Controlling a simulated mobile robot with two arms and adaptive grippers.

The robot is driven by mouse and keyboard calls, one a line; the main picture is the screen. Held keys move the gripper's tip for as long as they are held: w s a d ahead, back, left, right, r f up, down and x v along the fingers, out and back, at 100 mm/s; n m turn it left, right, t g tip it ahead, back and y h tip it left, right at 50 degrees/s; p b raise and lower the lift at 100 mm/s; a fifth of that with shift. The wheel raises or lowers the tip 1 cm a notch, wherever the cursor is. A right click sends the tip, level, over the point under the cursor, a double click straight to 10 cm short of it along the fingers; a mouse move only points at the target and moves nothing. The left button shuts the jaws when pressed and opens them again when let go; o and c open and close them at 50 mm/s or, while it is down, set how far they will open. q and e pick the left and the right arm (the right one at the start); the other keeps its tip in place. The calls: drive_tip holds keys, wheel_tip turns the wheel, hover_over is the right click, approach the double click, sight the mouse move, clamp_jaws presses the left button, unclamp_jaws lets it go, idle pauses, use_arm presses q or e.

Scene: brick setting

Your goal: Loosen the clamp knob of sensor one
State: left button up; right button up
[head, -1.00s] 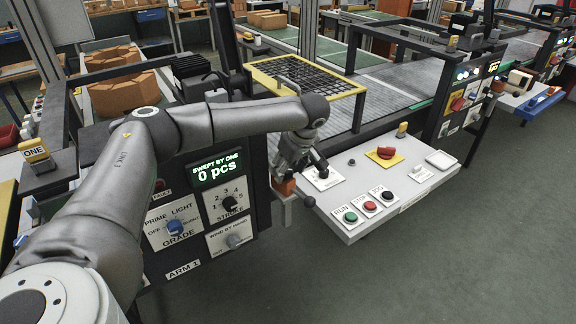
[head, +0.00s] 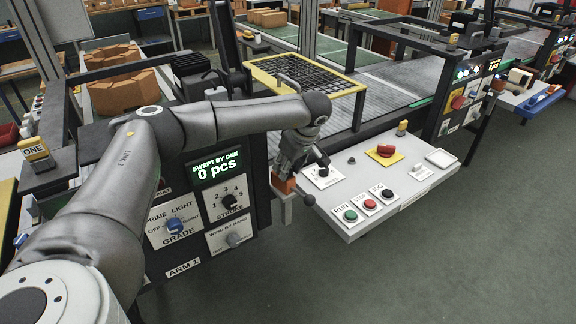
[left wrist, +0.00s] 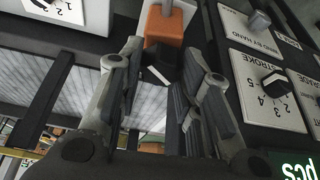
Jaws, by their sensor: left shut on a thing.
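An orange block (head: 283,185), seemingly the sensor body, sits on a grey post at the right edge of the black control panel. It also shows in the left wrist view (left wrist: 164,28), at the top middle. A black knob (left wrist: 160,62) with a white mark adjoins the block; I take it for the clamp knob. In the head view the gripper hides the knob. My right gripper is not in view.
A ball-ended lever (head: 309,200) stands close right of the block. A white shelf (head: 350,226) holds several buttons.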

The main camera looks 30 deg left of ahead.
use_arm(q)
drive_tip(key=n+g, duration=0.1)
drive_tip(key=n, duration=0.2)
drive_tip(key=n+g, duration=0.1)
drive_tip(key=n, duration=0.2)
drive_tip(key=shift+w+n+g, duration=0.15)
drive_tip(key=shift+n+g, duration=0.15)
drive_tip(key=shift+n, duration=0.1)
idle(0.4)
drive_tip(key=o, duration=1)
drive_tip(key=shift+r, duration=0.1)
drive_tip(key=v, duration=1.2)
drive_tip(key=shift+w+d+f, duration=0.1)
drive_tip(key=shift+f, duration=0.1)
